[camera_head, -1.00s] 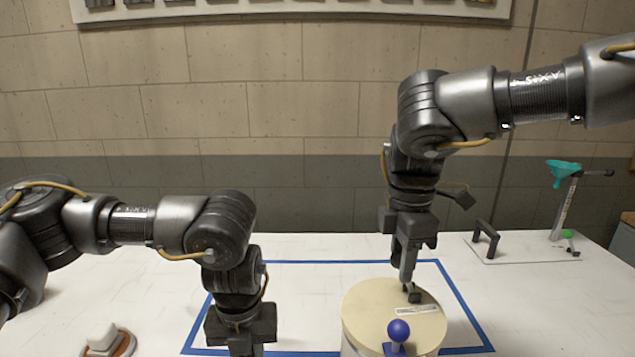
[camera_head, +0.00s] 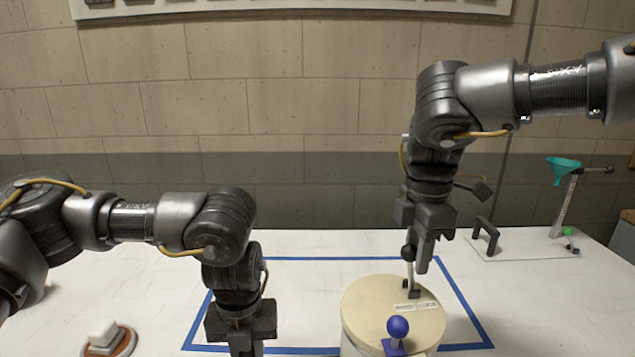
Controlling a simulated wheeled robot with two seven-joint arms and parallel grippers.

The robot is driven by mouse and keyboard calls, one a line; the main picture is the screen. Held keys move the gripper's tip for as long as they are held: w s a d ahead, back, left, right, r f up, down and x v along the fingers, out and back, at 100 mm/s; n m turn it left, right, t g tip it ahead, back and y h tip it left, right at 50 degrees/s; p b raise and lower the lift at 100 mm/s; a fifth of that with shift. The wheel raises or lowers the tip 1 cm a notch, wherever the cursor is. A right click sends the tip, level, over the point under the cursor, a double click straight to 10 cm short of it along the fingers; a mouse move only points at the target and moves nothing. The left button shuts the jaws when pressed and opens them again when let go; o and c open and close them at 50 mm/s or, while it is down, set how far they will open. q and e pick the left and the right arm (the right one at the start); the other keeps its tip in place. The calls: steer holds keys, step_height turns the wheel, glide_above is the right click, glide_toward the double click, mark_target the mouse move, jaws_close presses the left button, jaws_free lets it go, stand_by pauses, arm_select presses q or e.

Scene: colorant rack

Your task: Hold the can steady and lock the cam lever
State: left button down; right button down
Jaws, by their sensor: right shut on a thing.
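The cream can (camera_head: 375,305) stands at the lower right of centre, its lower part cut off by the frame. On its lid is a slim lever (camera_head: 410,277) with a dark ball knob (camera_head: 407,252) and a small black base. The lever stands nearly upright. My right gripper (camera_head: 418,262) is above the lid, shut on the lever, with the knob showing at its left side. A blue ball knob (camera_head: 398,327) on a blue base sits at the lid's front edge. My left gripper (camera_head: 241,347) points down, left of the can and apart from it; its fingertips are out of frame.
Blue tape (camera_head: 340,260) outlines a rectangle on the white table around the can. A white block on a round brown base (camera_head: 108,340) is at the front left. A stand with a teal funnel (camera_head: 563,165) and a plate with a black handle (camera_head: 487,235) are at the back right.

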steer(key=shift+d+r, duration=0.1)
steer(key=shift+d, duration=0.45)
steer(key=shift+d, duration=0.1)
steer(key=shift+w+d, duration=0.15)
steer(key=shift+d, duration=0.7)
steer(key=shift+d, duration=0.15)
steer(key=shift+w+d+r, duration=0.1)
steer(key=shift+d, duration=0.75)
steer(key=c, duration=1.7)
jaws_free()
